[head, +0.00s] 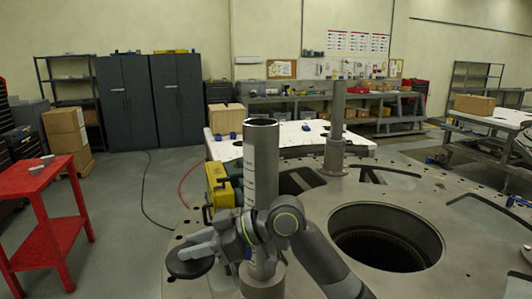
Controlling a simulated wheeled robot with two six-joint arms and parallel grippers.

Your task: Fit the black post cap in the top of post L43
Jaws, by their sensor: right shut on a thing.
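A grey upright post (261,165) stands in the middle of the head view, with its round top open and dark inside. Small marks run down its side, too small to read, so I cannot tell if it is L43. My right gripper (198,250) is shut on the black post cap (190,265), a dark round disc. It holds the cap to the left of the post's lower part, well below the post's top and apart from it. My right arm crosses in front of the post's lower part and hides some of it. My left gripper is not in view.
The posts stand on a grey turret plate (320,210) with a large round hole (388,238). A second post (336,130) stands behind to the right. A yellow case (220,187) sits left of the near post. A red table (45,172) is at far left.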

